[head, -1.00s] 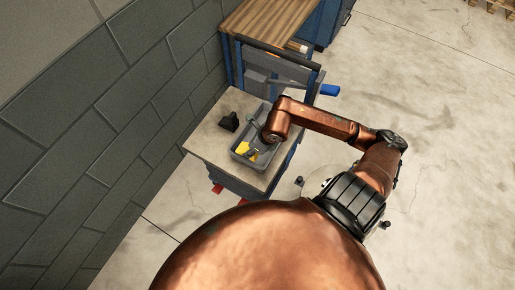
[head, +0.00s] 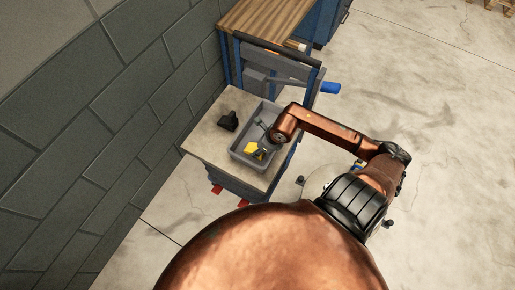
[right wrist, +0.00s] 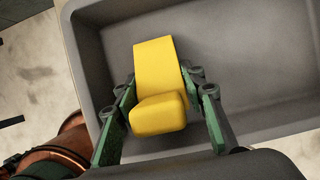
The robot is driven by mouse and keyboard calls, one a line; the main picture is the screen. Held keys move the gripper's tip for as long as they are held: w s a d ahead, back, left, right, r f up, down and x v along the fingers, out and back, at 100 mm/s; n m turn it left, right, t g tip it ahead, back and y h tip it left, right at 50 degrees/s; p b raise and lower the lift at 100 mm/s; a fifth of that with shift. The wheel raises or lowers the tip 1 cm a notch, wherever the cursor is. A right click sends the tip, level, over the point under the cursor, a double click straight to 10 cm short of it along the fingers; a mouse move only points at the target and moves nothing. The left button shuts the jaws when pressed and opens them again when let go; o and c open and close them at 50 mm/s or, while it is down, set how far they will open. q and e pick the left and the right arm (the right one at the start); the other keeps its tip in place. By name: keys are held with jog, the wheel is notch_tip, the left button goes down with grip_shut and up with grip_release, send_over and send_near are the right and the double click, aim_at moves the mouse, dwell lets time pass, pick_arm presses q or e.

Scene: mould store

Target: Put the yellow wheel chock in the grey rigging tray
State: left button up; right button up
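The yellow wheel chock (head: 251,148) is inside the grey rigging tray (head: 236,154), at the tray's near end. In the right wrist view the chock (right wrist: 160,75) lies between the green finger pads of my right gripper (right wrist: 159,85). The pads sit close along both its sides and appear shut on it. The tray wall (right wrist: 88,60) and floor show around it. I cannot tell whether the chock rests fully on the floor. In the head view my right gripper (head: 262,148) is small and partly hidden by its own wrist. My left gripper is not in view.
The tray stands on a pale-topped cart (head: 205,137). A black block (head: 228,121) sits left of the tray. A dark object (head: 264,125) lies in the tray's far part. A wooden-topped bench (head: 265,18) stands behind, and a block wall runs along the left.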

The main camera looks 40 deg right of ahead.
jog(key=o, duration=0.4)
jog(key=shift+o, duration=0.2)
jog(key=shift+r, duration=0.1)
pick_arm(q)
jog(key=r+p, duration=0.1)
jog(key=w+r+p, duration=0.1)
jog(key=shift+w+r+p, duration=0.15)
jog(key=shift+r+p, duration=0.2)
jog(key=shift+p, duration=0.05)
pick_arm(e)
jog(key=v, duration=1.2)
